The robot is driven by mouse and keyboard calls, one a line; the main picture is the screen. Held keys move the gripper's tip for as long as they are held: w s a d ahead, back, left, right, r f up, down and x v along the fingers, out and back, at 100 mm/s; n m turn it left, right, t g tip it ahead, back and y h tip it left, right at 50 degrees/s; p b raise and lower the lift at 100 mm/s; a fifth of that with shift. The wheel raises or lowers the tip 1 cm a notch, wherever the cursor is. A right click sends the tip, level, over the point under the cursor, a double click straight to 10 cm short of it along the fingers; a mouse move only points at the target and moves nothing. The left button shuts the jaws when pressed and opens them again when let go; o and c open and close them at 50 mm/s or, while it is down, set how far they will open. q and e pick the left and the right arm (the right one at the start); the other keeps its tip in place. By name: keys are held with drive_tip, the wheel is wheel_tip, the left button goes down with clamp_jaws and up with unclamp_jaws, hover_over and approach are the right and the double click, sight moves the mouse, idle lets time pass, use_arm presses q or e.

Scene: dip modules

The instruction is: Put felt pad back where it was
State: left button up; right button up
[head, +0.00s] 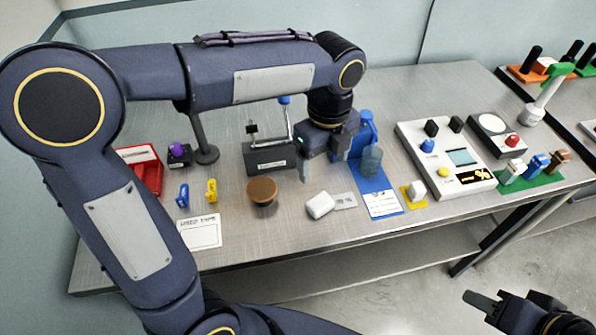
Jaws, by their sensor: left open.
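I cannot tell for sure which thing is the felt pad. A white rounded block (320,205) lies on the table, and a flat light-grey piece (345,201) lies against its right side. A round brown-topped piece (262,191) stands to their left. My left gripper (322,168) is open and points down above and behind the white block, apart from it. Nothing shows between its fingers. My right gripper (490,302) is low at the bottom right, off the table and far from these things; its finger gap is not clear.
A blue mat (383,207) with a clear jar (371,162) lies right of my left gripper. A dark box (268,158) stands behind the brown piece. A white panel (450,150) and a green mat (540,182) are further right. A used-tape card (199,233) lies front left.

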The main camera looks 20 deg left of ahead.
use_arm(q)
drive_tip(key=s+a+f+n+t+h, duration=0.1)
drive_tip(key=s+a+n, duration=0.3)
drive_tip(key=s+n, duration=0.4)
drive_tip(key=s+a+f+n+t+h, duration=0.1)
drive_tip(key=s+a+n+t, duration=0.3)
drive_tip(key=n, duration=1.4)
drive_tip(key=s+a+h, duration=0.1)
drive_tip(key=s, duration=0.3)
drive_tip(key=shift+s+f+t+h, duration=0.15)
drive_tip(key=shift+f+t+h, duration=0.15)
drive_tip(key=shift+f+h, duration=0.1)
